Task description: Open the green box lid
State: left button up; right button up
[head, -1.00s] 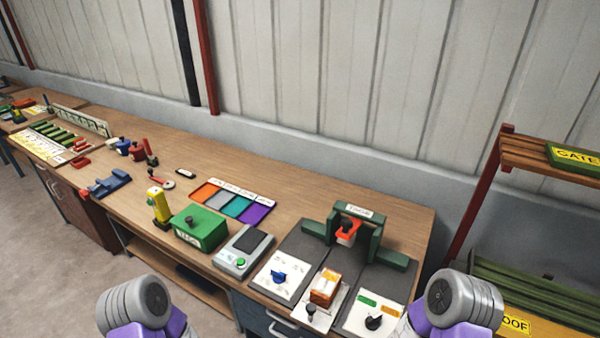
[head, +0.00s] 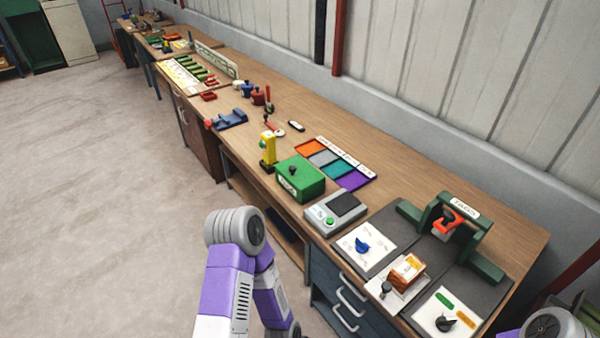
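The green box (head: 301,180) stands on the wooden workbench, near its front edge. Its lid looks closed, with a dark round knob (head: 292,170) on top and a white label on the front. My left arm comes up in front of the bench, below the box, and is apart from it. My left gripper is not in view; only purple and grey arm links show. My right arm shows only as a grey joint and a bit of purple at the bottom right corner, and its gripper is out of view.
A yellow device (head: 268,149) stands close to the box's left. A grey device with a green button (head: 335,213) is at its right. A tray with coloured sections (head: 352,180) lies behind. A dark station (head: 487,268) fills the bench's right end. Open floor (head: 100,180) lies left.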

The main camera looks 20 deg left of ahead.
aim_at(301, 174)
jog(key=u, duration=0.7)
